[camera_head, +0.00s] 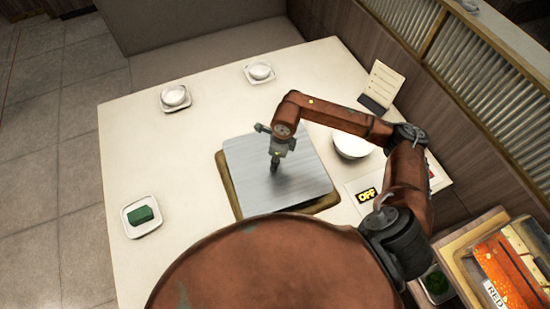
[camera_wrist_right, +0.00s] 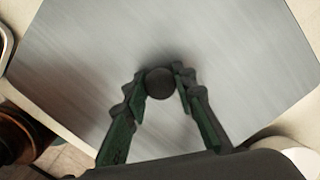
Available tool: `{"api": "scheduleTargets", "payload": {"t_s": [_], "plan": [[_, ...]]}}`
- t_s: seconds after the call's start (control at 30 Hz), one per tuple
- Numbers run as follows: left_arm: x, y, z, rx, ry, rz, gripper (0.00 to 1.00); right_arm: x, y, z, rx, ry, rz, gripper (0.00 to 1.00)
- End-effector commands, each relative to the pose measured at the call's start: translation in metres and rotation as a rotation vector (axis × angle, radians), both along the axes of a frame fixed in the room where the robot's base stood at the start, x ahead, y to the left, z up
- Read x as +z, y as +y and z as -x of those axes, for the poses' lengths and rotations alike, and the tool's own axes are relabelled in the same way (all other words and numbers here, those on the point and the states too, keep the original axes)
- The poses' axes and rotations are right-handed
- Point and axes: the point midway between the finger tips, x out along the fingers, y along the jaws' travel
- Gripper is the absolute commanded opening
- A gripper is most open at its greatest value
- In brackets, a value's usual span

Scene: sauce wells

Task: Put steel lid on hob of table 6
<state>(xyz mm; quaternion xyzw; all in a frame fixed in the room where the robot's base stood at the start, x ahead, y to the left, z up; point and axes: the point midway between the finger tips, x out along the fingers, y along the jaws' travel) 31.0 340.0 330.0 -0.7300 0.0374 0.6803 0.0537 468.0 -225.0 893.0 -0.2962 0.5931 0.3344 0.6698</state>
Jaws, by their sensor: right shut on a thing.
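The steel lid (camera_head: 290,185) is a flat, square, brushed-metal plate with a dark round knob (camera_wrist_right: 159,83) in its middle. My right gripper (camera_head: 274,164) is shut on the knob from above; in the wrist view its two green-and-dark fingers (camera_wrist_right: 160,92) stand either side of it. The lid lies over the hob, whose brown rim (camera_head: 228,183) shows along the left and lower edges. The lid looks shifted toward the upper right of that rim. I cannot tell whether it touches the hob or hangs just above. The rest of the hob is hidden. My left gripper is out of view.
On the white table (camera_head: 130,150) are two bowls on saucers (camera_head: 175,97) (camera_head: 260,72), a green block on a plate (camera_head: 142,216), a larger white bowl (camera_head: 353,146), a card stand (camera_head: 383,85) and an OFF sign (camera_head: 367,195). The table's left side is mostly clear.

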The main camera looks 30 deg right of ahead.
Motion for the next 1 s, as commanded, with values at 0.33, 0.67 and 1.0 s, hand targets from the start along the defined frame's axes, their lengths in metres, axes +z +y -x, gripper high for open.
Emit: {"api": "scheduleTargets", "payload": {"t_s": [0.33,0.67,1.0], "plan": [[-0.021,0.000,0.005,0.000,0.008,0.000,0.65,-0.027,0.000,0.000,0.000,-0.001,-0.001,0.00],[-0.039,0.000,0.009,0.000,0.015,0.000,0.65,-0.051,0.000,0.000,0.000,-0.001,-0.001,0.00],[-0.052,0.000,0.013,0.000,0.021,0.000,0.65,-0.071,0.000,-0.001,0.000,-0.001,0.001,0.00]]}}
